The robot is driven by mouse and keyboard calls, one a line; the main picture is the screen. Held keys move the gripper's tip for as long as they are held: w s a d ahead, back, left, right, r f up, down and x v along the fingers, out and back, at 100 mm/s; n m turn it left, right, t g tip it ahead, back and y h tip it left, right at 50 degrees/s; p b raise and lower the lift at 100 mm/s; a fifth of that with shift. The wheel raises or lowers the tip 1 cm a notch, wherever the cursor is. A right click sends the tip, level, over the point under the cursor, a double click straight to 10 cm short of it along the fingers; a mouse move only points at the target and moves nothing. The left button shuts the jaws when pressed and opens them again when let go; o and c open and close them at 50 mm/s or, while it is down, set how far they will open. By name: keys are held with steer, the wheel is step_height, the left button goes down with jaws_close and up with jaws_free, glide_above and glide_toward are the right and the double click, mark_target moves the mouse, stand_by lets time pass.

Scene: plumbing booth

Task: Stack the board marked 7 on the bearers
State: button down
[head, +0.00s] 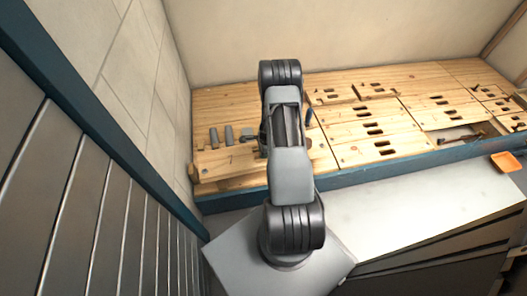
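Pale wooden boards cover a raised platform in the head view. Several have dark slots, such as the board at the middle (372,152) and one behind it (335,97). I cannot read a 7 on any board, so I cannot tell which one is marked. A plain wooden area (222,98) lies at the left, with a light wooden strip (228,170) along its front. I cannot tell whether any strips there are the bearers. My arm stands across the left-centre of the platform. My gripper is hidden behind the arm, and so is whatever lies beneath it.
Several small grey pieces (229,134) sit at the platform's left. A gap (462,134) opens among the boards at the right. A blue edge (400,164) runs along the front. Walls close the left and back.

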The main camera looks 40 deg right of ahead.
steer(key=shift+w+d+f+m, duration=0.15)
steer(key=shift+f+m, duration=0.05)
steer(key=shift+m, duration=0.1)
steer(key=shift+f+b, duration=2.35)
steer(key=shift+f, duration=0.2)
steer(key=shift+r, duration=0.1)
steer(key=shift+a, duration=0.2)
steer(key=shift+f, duration=0.3)
steer(key=shift+f+b, duration=0.85)
steer(key=shift+f, duration=0.2)
steer(key=shift+f+b, duration=0.3)
steer(key=shift+f, duration=0.15)
steer(key=c, duration=0.9)
jaws_free()
steer(key=shift+r, duration=0.1)
